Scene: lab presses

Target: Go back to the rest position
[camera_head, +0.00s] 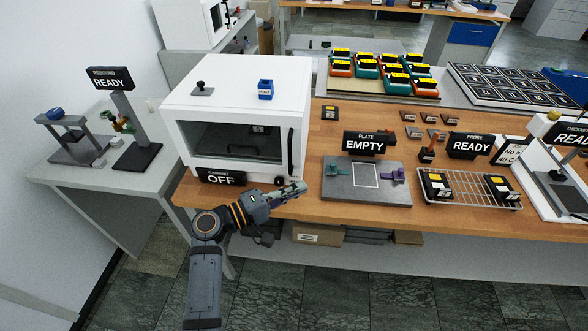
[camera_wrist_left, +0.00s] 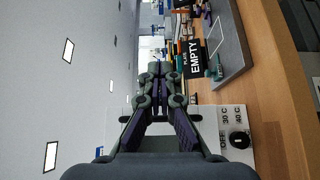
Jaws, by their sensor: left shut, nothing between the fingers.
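My left gripper (camera_head: 292,191) reaches in from the lower left in the head view, in front of the white oven's lower right corner. It is shut and empty, and its fingers point to the right along the table's front edge. In the left wrist view its fingers (camera_wrist_left: 158,72) lie close together with nothing between them. The white oven (camera_head: 288,80) has its dark-windowed door closed, with an OFF sign (camera_head: 221,178) in front. My right gripper does not show in either view.
A grey plate (camera_head: 345,194) with an EMPTY sign (camera_head: 366,143) lies right of my gripper. A wire rack (camera_head: 462,203) with dark-and-yellow blocks stands farther right. A READY stand (camera_head: 138,155) is on the left table. Free floor lies in front of the wooden table (camera_head: 290,209).

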